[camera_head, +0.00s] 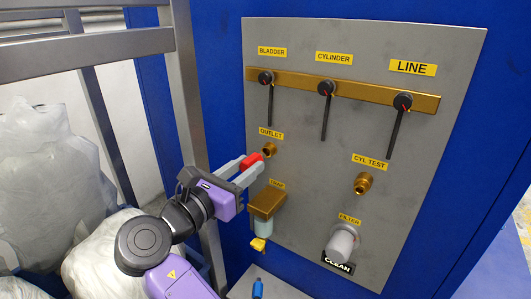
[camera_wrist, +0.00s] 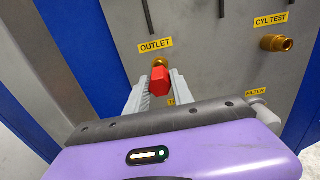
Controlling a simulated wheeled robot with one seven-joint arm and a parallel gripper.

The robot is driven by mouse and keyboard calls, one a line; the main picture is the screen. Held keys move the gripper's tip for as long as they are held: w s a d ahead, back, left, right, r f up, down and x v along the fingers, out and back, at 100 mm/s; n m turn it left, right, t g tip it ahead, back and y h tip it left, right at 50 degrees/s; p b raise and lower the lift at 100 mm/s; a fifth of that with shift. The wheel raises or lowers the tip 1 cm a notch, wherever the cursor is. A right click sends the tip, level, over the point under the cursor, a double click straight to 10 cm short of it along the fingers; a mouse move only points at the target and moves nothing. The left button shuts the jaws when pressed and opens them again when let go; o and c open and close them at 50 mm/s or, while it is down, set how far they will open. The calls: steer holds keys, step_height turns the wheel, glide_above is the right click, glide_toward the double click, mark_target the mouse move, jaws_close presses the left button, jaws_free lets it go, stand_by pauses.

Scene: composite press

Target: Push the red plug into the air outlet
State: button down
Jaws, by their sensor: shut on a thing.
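The red plug (camera_head: 251,160) is held between the fingertips of my gripper (camera_head: 250,167). In the head view it is just left of the brass air outlet (camera_head: 269,150), under the yellow OUTLET label (camera_head: 271,133), with a small gap showing between them. In the wrist view the red plug (camera_wrist: 160,80) sits between the two grey fingers of my gripper (camera_wrist: 159,88). It overlaps the brass outlet (camera_wrist: 160,62), whose top edge shows above it. The plug hides most of the outlet there, so I cannot tell from this view whether they touch.
A brass drain unit (camera_head: 266,203) is close below my gripper. A brass CYL TEST fitting (camera_head: 363,183) and a grey filter (camera_head: 342,243) are to the right. Three black levers (camera_head: 325,110) hang above. A grey metal frame (camera_head: 188,80) stands left, near my arm.

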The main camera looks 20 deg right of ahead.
mark_target(255, 161)
steer(key=shift+x, duration=1.5)
stand_by(0.8)
steer(key=c, duration=1)
jaws_free()
steer(key=b+v, duration=0.2)
steer(key=v, duration=0.5)
steer(key=shift+s+a, duration=0.15)
steer(key=shift+a, duration=0.15)
steer(key=shift+s+a, duration=0.1)
